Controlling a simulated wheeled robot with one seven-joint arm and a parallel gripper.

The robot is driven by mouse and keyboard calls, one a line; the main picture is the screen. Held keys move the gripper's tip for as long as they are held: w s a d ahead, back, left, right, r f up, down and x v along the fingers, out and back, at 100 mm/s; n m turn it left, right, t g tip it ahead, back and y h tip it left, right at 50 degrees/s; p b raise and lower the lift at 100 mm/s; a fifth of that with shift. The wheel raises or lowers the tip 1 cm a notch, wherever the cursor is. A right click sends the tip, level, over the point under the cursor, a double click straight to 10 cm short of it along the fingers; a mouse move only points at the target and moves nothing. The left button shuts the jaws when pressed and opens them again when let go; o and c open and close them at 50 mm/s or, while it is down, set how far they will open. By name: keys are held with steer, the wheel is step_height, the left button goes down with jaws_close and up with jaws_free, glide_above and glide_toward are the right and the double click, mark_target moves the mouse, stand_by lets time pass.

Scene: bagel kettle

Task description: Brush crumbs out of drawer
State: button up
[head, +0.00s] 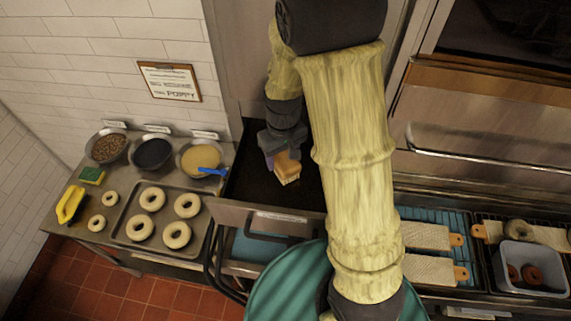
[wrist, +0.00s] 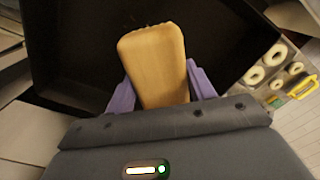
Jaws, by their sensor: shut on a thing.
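My gripper (head: 277,158) is shut on a brush with a wooden back and pale bristles (head: 287,174). In the head view the bristles point down, over the dark inside of the open drawer (head: 245,188). I cannot tell whether they touch the drawer's floor. In the wrist view the brush's wooden block (wrist: 155,62) stands between my two purple fingers. The dark drawer (wrist: 75,45) spreads behind it. A few small pale specks, perhaps crumbs, show faintly in the drawer; they are too small to make out. My arm hides the drawer's right side in the head view.
Left of the drawer, a counter holds a tray of bagels (head: 157,219), three topping bowls (head: 153,153), a sponge (head: 92,175) and a yellow object (head: 70,204). The drawer's front panel (head: 265,217) faces me. Boards (head: 427,236) and a grey bin (head: 528,268) are at right.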

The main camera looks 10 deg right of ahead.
steer(key=shift+d+f+b, duration=0.1)
steer(key=shift+f+b, duration=0.3)
steer(key=shift+b, duration=0.8)
steer(key=shift+d+r+b, duration=0.1)
steer(key=shift+r+b, duration=0.3)
steer(key=shift+w+f, duration=0.1)
steer(key=shift+f, duration=0.05)
